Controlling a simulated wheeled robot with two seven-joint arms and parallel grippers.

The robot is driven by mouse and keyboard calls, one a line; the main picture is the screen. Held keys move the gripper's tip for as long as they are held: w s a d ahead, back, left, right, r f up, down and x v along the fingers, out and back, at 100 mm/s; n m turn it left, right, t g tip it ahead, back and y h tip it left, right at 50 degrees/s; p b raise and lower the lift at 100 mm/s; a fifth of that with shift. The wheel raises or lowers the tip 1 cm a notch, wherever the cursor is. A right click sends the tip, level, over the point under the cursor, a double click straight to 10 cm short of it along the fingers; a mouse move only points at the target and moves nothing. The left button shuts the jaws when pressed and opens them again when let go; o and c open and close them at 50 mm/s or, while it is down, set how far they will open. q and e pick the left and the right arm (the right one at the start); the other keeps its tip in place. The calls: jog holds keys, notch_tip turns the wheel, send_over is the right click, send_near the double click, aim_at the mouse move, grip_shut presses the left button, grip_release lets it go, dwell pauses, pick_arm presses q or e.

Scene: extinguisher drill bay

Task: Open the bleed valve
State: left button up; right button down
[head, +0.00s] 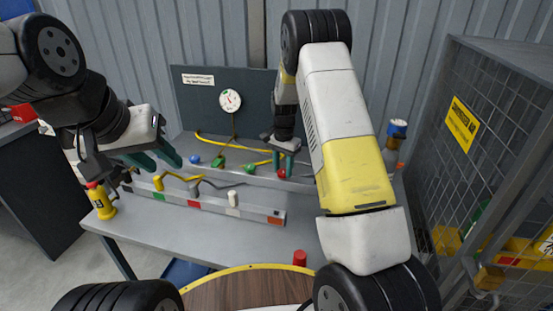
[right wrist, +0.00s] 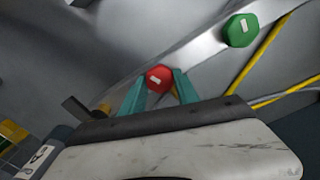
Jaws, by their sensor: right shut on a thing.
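A row of valve knobs sits along the bench's rear ledge: a blue knob (head: 195,159), a green knob (head: 218,162), another green knob (head: 250,168) and a red knob (head: 281,174). No readable label shows which is the bleed valve. My right gripper (head: 285,167) reaches down to the red knob. In the right wrist view the red knob (right wrist: 159,78) lies between the teal fingertips (right wrist: 159,88), shut on it. A green knob (right wrist: 240,30) is off to the right there. My left gripper (head: 155,160) is open and empty above the bench's left side.
A pressure gauge (head: 230,101) is on the dark back panel (head: 200,102). A rail (head: 215,204) with coloured patches and upright pegs crosses the bench. A yellow bottle (head: 100,203) stands at the left edge. A wire cage (head: 495,140) is at right. Yellow hoses run behind the knobs.

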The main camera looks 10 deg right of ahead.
aim_at(283, 171)
jog(key=n, duration=0.6)
jog(key=shift+n, duration=0.3)
jog(key=n, duration=0.6)
jog(key=shift+n, duration=0.3)
jog(key=c, duration=0.9)
grip_release()
notch_tip(283, 171, up, 8)
jog(key=shift+f, duration=0.1)
